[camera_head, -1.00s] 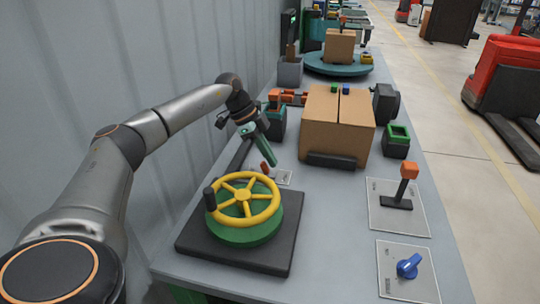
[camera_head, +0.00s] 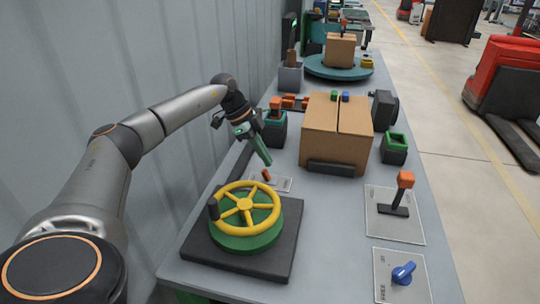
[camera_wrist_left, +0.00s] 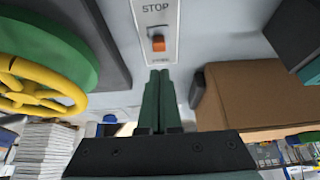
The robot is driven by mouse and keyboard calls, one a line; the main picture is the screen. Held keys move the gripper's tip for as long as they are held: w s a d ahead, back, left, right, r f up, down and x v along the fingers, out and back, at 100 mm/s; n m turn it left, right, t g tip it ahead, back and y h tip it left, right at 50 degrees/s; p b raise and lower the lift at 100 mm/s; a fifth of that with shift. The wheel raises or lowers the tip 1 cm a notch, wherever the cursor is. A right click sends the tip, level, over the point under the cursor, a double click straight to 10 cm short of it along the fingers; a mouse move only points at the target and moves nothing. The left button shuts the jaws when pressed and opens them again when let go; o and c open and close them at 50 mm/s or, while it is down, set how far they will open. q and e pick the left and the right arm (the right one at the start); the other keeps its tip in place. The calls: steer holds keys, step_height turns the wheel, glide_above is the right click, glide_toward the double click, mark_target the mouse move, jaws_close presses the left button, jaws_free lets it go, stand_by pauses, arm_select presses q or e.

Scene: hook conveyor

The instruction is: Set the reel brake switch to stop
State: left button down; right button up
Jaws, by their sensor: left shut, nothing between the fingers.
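The reel brake switch is a small orange lever (camera_head: 266,175) on a pale plate (camera_head: 283,184) just behind the yellow handwheel (camera_head: 245,204). In the left wrist view the orange lever (camera_wrist_left: 158,43) sits below the word STOP, its orange end towards a second label that I cannot read. My left gripper (camera_head: 267,162) is shut and empty, its green fingertips just above and behind the lever. In the left wrist view the shut fingertips (camera_wrist_left: 158,73) are close to the plate's lower end, apart from the lever. My right gripper is not in view.
The handwheel's black base stands in front of the switch. A cardboard box (camera_head: 335,142) stands to its right and behind. An orange-topped lever (camera_head: 405,181) and a blue knob (camera_head: 403,273) are on plates at the right. The table between is clear.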

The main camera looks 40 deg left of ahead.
arm_select(q)
steer(key=s+a+r+p, duration=0.2)
steer(key=a+r+p, duration=0.2)
steer(key=r+p, duration=0.1)
steer(key=shift+s+a+r+p, duration=0.25)
steer(key=shift+a+r+p, duration=0.1)
steer(key=shift+p, duration=0.15)
steer(key=shift+d+f, duration=0.1)
steer(key=shift+f, duration=0.05)
